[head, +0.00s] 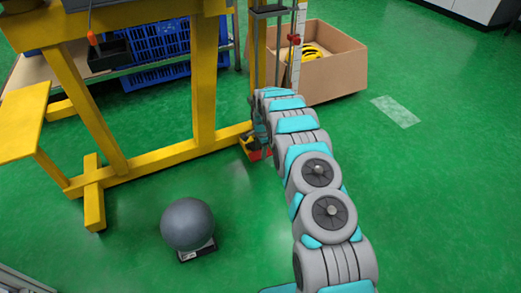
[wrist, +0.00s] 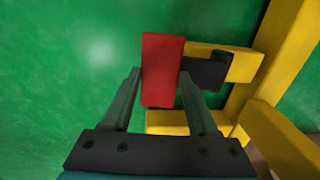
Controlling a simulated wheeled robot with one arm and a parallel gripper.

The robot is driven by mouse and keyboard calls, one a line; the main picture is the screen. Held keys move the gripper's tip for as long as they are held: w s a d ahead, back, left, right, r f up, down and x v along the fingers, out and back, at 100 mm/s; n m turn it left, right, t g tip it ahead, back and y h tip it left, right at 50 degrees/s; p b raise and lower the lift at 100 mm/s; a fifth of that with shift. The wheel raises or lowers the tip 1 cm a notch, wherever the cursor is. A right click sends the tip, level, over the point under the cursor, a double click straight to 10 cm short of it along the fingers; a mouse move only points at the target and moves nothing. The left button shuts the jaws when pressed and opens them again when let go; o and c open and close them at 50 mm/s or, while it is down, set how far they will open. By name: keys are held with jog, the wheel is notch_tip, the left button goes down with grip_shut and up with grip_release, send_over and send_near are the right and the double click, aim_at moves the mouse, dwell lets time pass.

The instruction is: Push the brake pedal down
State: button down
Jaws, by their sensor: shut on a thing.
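The red brake pedal (wrist: 162,62) is a flat block in the wrist view, standing between the two dark fingers of my gripper (wrist: 160,76). The fingers are shut on it from left and right. A black bracket (wrist: 206,71) joins the pedal's right side to a yellow beam. In the head view a small part of the red pedal (head: 256,155) shows low at the foot of the yellow frame, just above the floor. My arm hides most of the gripper there.
The yellow frame (head: 205,85) stands at the upper left. A dark grey ball (head: 187,223) rests on a small base on the floor. A cardboard box (head: 335,75) with a yellow thing inside is behind my arm.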

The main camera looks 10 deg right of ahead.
jog(key=shift+s+f+t+y, duration=0.15)
jog(key=shift+s+f+t, duration=0.1)
jog(key=shift+f+t, duration=0.25)
jog(key=shift+s+f+t+y, duration=0.2)
jog(key=shift+f+t, duration=0.2)
jog(key=shift+f, duration=0.15)
jog(key=shift+s+d+f, duration=0.1)
jog(key=shift+s+f, duration=0.1)
jog(key=shift+f, duration=0.45)
jog(key=shift+c, duration=0.8)
grip_release()
jog(key=shift+s, duration=0.1)
jog(key=shift+r, duration=0.1)
jog(key=shift+d+r, duration=0.1)
jog(key=shift+r, duration=0.1)
jog(key=v, duration=0.7)
jog(key=shift+r+p, duration=0.3)
jog(key=shift+p, duration=0.05)
